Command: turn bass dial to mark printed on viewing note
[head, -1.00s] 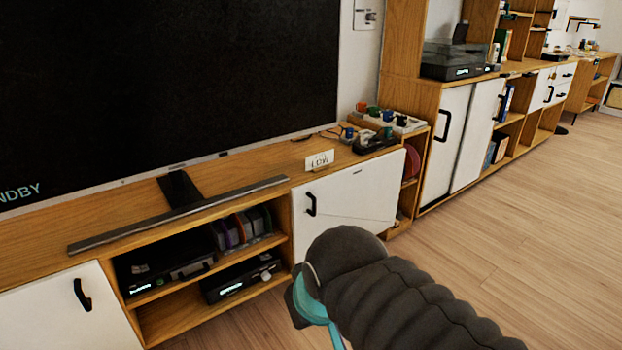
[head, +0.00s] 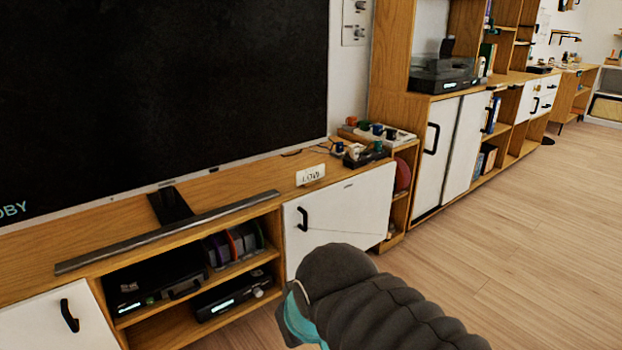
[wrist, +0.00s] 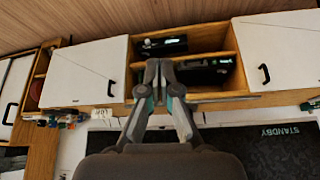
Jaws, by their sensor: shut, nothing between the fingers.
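The viewing note is a small white card (head: 311,174) standing on the wooden TV cabinet; its print looks like "LOW". A black unit (head: 222,304) on the lower open shelf has a lit display and a pale round knob (head: 257,292) at its right end, possibly the bass dial; its mark is too small to read. In the upside-down wrist view this unit (wrist: 172,46) also shows, with its knob (wrist: 147,42). My gripper (wrist: 161,68) is shut and empty, pointing toward the open shelves, apart from the knob. In the head view my arm hides its fingertips.
A second black unit (head: 150,280) and several upright cases (head: 233,244) are on the upper shelf. White doors (head: 340,215) flank the shelves. A grey soundbar (head: 170,232) lies before the TV (head: 160,90). Small items crowd the cabinet's right end. Wooden floor (head: 520,240) is clear at right.

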